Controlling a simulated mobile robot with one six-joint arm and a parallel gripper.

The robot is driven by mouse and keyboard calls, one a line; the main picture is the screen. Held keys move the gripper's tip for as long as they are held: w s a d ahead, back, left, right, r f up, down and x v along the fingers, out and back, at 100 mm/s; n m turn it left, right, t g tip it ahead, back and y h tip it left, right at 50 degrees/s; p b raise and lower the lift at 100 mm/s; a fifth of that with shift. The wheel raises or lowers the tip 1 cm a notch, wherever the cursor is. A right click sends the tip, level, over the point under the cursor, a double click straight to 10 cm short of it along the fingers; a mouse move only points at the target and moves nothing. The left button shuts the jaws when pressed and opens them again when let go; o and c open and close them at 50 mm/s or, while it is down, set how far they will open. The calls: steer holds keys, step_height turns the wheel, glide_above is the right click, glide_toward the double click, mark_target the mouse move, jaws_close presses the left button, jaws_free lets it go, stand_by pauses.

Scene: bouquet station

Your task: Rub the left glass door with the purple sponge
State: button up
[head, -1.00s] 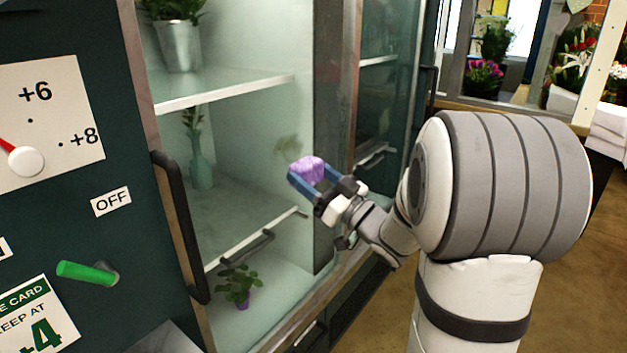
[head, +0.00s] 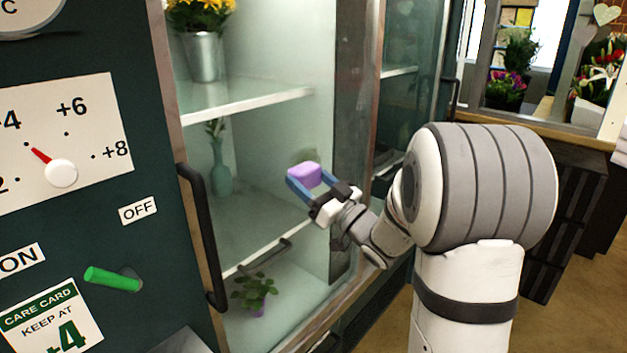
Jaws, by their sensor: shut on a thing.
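The purple sponge (head: 304,173) is held between the blue fingers of my gripper (head: 308,184), which is shut on it. The sponge is in front of the right part of the left glass door (head: 285,135). I cannot tell whether it touches the glass. A faint brownish smudge shows on the glass just behind and above the sponge, partly hidden by it. The door has a dark vertical handle (head: 203,240) at its left edge.
Behind the glass are a metal bucket of yellow flowers (head: 202,55), a green vase (head: 221,180) and a small potted plant (head: 256,290). A panel with a dial (head: 62,172) and green lever (head: 113,279) stands left. A wooden counter (head: 520,118) is at the back right.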

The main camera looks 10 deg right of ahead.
mark_target(323, 152)
steer(key=shift+w+a, duration=0.55)
steer(key=shift+w, duration=0.2)
stand_by(0.7)
steer(key=shift+b, duration=0.3)
steer(key=shift+w+d+b, duration=0.25)
steer(key=shift+w+d, duration=0.25)
steer(key=shift+d, duration=0.2)
steer(key=shift+w+d+b, duration=0.2)
steer(key=shift+w+d, duration=0.25)
steer(key=shift+d, duration=0.25)
steer(key=shift+w+d+b, duration=0.15)
steer(key=shift+w+d, duration=0.7)
steer(key=shift+d, duration=0.25)
steer(key=shift+w+d+b, duration=0.2)
steer(key=shift+w+d, duration=0.6)
steer(key=shift+d, duration=0.3)
steer(key=shift+w+d+b, duration=0.15)
steer(key=shift+w+d, duration=0.7)
steer(key=shift+d, duration=0.25)
steer(key=shift+f, duration=0.1)
steer(key=shift+a+b, duration=0.2)
steer(key=shift+b, duration=0.1)
